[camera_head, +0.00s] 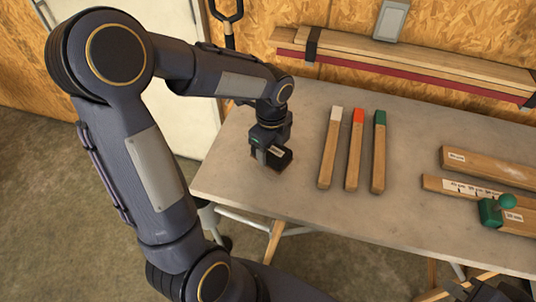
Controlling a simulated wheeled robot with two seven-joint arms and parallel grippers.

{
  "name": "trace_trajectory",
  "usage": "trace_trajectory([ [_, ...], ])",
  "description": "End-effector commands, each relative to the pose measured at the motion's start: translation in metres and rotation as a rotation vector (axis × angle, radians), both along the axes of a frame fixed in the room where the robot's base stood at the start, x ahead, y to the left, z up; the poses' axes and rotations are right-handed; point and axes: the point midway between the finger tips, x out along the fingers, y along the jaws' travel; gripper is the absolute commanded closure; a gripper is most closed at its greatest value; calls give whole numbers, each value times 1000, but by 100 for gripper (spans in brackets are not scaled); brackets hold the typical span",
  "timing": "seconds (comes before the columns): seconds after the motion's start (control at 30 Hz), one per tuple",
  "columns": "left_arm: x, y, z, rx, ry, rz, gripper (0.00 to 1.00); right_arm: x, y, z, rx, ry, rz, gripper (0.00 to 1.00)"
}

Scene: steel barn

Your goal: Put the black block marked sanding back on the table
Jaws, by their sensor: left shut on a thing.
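The black block (284,160) is at the left part of the grey table (228,172). A small pale label shows on it, but its writing is too small to read. My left gripper (268,153) comes down from above and is shut on the block. The gripper hides part of the block. I cannot tell whether the block's underside touches the tabletop. My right gripper (490,291) shows only in part at the bottom right edge, and its fingers cannot be made out.
Three wooden sticks with white (331,148), red (355,150) and green (379,151) ends lie right of the block. Wooden boards (485,168) and a green knobbed tool (492,211) lie at the right. The table's front middle is bare. Planks (420,62) are along the back wall.

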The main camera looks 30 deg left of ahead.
Motion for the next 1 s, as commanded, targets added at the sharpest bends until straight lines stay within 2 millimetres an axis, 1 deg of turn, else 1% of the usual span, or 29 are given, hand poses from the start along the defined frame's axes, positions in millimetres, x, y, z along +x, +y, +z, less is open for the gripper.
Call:
trace_trajectory([
  [0.17,3,11,-14,1,3,3,65,0,0,1,0,0,0,100],
  [0.2,3,11,-21,2,5,0,65,0,0,0,0,0,0,100],
  [0.3,2,10,-36,1,4,0,65,0,0,-1,0,0,0,100],
  [0.37,3,10,-41,0,2,0,65,0,0,-1,0,0,0,100],
  [0.67,3,10,-43,1,-1,1,65,0,0,-1,0,0,0,100],
  [0.77,3,10,-47,1,0,1,65,0,0,-4,0,0,0,100],
  [0.8,3,10,-47,1,0,1,43,0,0,-4,0,0,0,100],
  [0.97,3,10,-46,1,0,1,22,0,0,-3,0,0,0,100],
  [1.0,3,10,-46,1,0,1,22,0,0,-3,0,0,0,100],
])
